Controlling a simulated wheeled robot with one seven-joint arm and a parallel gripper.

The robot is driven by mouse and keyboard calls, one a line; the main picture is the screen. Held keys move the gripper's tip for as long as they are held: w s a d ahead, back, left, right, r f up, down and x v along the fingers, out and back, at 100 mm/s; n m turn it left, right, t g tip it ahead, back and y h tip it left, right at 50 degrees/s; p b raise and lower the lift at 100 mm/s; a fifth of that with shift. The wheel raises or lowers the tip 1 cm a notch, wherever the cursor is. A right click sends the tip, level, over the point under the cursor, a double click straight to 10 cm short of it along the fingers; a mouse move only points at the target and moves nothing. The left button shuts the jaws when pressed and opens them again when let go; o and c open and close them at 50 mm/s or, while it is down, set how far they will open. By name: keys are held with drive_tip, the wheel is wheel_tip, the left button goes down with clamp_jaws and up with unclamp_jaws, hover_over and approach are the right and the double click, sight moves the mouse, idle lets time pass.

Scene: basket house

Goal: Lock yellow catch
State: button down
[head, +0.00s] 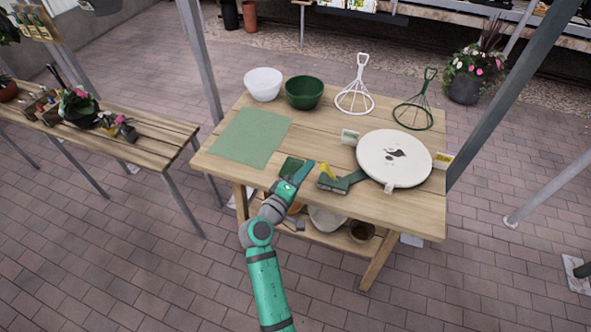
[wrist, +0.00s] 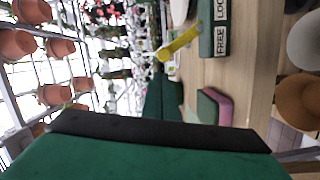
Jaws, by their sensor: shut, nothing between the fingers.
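The yellow catch (head: 328,171) is a small lever standing tilted on a dark green block (head: 331,184) near the table's front edge. In the wrist view the yellow catch (wrist: 179,44) slants beside the block's face (wrist: 205,43), which bears the labels FREE and LOCK, the second partly cut off. FREE is the nearer label to the lever's end; I cannot tell its exact setting. My gripper (head: 308,166) is shut and empty, just left of the catch and apparently apart from it. Its green body with a dark edge fills the bottom of the wrist view.
A round white disc (head: 394,158) joins the block on the right, with small plates (head: 350,137) (head: 443,160) beside it. The wooden table (head: 240,172) also holds a green mat (head: 251,138), white bowl (head: 263,84), green bowl (head: 304,92) and two wire stands (head: 355,98) (head: 414,114).

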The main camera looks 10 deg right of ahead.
drive_tip(key=shift+s+d+f, duration=0.15)
drive_tip(key=shift+s+d, duration=0.2)
drive_tip(key=shift+d, duration=0.2)
drive_tip(key=shift+s+d+r+m, duration=0.1)
drive_tip(key=shift+d+r+m, duration=0.05)
drive_tip(key=shift+r+m, duration=0.15)
